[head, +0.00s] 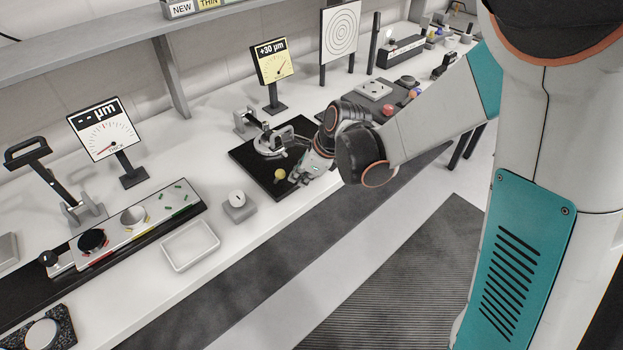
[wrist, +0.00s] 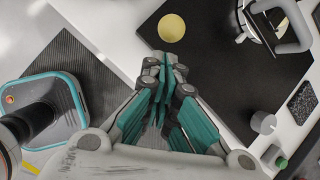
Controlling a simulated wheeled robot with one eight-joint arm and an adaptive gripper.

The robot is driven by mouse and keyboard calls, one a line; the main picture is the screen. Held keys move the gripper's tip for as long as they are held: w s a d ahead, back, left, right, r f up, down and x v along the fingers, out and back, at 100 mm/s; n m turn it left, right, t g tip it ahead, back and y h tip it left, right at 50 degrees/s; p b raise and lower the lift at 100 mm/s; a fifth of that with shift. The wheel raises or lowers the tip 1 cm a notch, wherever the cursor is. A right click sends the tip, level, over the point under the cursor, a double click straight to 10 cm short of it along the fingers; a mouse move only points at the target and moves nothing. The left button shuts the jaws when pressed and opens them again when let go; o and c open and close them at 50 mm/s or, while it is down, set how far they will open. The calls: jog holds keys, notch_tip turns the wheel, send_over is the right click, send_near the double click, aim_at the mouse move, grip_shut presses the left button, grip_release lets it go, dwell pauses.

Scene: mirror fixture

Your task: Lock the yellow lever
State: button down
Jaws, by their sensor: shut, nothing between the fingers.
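The yellow lever shows as a round yellow knob (head: 279,173) at the near edge of a black plate (head: 250,165) on the bench. In the wrist view the knob (wrist: 172,28) is a yellow disc just beyond my fingertips. The arm under the knob is hidden or too small to make out. My gripper (wrist: 168,66) is shut and empty, with a small gap in the picture between its tips and the knob. In the head view my gripper (head: 298,177) is just right of the knob, low over the plate's front edge.
A metal ring fixture with a grey handle (head: 284,136) stands on the plate behind my gripper; the handle (wrist: 292,28) also shows top right in the wrist view. A small grey block (head: 239,207) and a white tray (head: 190,246) lie to the left. A gauge display (head: 272,62) stands behind.

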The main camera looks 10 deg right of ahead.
jog(key=shift+w+a, duration=0.1)
jog(key=shift+a, duration=0.1)
jog(key=shift+r, duration=0.15)
jog(key=shift+w+a+r+g, duration=0.15)
jog(key=shift+w+g, duration=0.1)
jog(key=shift+g, duration=0.15)
jog(key=shift+w+a+r+g+h+p, duration=0.2)
jog(key=shift+r+g+h+p, duration=0.1)
jog(key=shift+h+p, duration=0.15)
jog(key=w+a+r+g+h+p, duration=0.1)
jog(key=w+a+r+g, duration=0.1)
jog(key=w+a, duration=0.2)
jog(key=w, duration=0.2)
jog(key=shift+w+a, duration=0.2)
jog(key=shift+w, duration=0.1)
dwell(0.5)
jog(key=shift+r+h, duration=0.15)
jog(key=shift+h, duration=0.1)
dwell(1.1)
